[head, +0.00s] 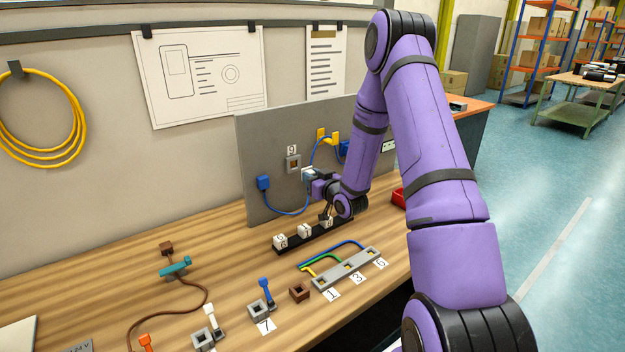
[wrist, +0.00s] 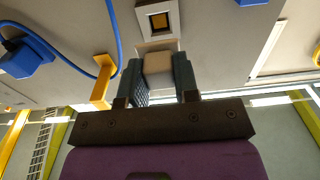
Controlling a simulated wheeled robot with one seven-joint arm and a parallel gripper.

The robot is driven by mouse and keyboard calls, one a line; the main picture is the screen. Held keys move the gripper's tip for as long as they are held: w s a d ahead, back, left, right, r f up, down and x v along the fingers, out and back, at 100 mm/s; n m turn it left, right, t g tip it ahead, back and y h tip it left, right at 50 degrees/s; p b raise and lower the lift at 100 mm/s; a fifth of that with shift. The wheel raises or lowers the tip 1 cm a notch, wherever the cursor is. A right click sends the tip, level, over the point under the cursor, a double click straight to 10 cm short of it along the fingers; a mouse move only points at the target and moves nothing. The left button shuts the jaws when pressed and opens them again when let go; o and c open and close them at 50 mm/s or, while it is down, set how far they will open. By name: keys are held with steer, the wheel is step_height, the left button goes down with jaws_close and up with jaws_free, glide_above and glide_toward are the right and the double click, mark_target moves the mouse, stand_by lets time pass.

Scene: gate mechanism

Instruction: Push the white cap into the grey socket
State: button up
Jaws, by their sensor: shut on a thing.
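My gripper (head: 312,178) is close to the upright grey panel (head: 262,130). It is shut on the white cap (wrist: 158,64), which looks beige between the two dark fingers in the wrist view. The grey socket (head: 293,163), a square frame with an orange-brown centre, is on the panel below a label 9. It also shows in the wrist view (wrist: 158,19), just above the cap. The socket's opening is visible and the cap is outside it. I cannot tell whether the cap touches the panel. My arm hides the right part of the panel.
A blue connector (head: 264,183) with a cable loop and yellow clips (head: 322,134) are on the panel. A black rack (head: 290,246) with white labelled blocks stands below. A grey bar with slots (head: 347,268) and loose sockets (head: 203,339) lie on the wooden bench.

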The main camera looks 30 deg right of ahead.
steer(key=shift+w, duration=2.5)
steer(key=shift+w, duration=1.1)
stand_by(0.6)
steer(key=o, duration=1)
steer(key=shift+w+a, duration=0.1)
steer(key=shift+o, duration=0.2)
steer(key=s, duration=1.1)
steer(key=shift+d, duration=0.2)
